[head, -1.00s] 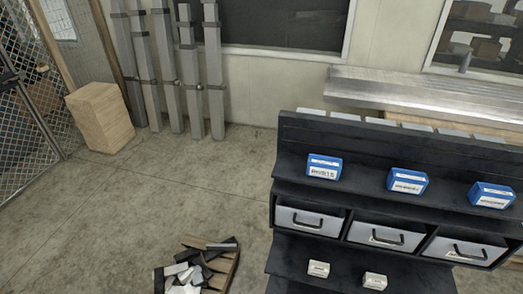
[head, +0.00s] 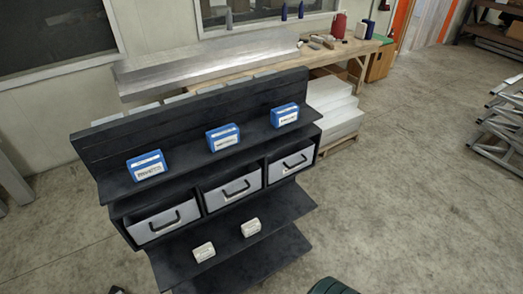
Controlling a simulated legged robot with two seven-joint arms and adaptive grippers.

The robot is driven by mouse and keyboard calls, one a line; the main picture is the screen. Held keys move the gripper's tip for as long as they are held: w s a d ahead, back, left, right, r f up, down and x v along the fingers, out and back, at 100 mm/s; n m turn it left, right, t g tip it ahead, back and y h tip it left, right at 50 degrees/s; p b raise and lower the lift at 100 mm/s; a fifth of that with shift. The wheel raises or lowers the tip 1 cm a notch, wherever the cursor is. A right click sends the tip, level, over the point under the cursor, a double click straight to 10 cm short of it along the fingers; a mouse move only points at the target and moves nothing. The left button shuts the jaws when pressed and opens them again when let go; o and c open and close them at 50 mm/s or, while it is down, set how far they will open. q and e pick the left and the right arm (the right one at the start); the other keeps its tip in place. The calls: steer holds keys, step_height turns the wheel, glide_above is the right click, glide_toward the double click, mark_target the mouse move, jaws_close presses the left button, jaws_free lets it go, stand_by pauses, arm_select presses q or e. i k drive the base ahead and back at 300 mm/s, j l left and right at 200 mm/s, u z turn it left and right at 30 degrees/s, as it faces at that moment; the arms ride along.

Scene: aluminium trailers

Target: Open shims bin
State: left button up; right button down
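A black shelf rack (head: 105,155) stands left of centre. Its middle row holds three grey bins with dark handles: the left bin (head: 150,229), the middle bin (head: 222,194) and the right bin (head: 278,170). All three sit inside their slots. I cannot read which one is the shims bin. Three blue boxes with white labels stand on the shelf above: left (head: 147,165), middle (head: 222,137) and right (head: 284,115). Two small white boxes sit on the shelf below, one at left (head: 204,251) and one at right (head: 250,227). Neither gripper shows.
A wooden workbench (head: 345,50) with bottles and tools stands behind the rack. A stack of white slabs (head: 336,115) on a pallet is just right of it. Metal frames (head: 502,120) stand at far right. The concrete floor (head: 410,200) between is clear.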

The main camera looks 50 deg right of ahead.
mark_target(284, 162)
steer(key=z, duration=1.9)
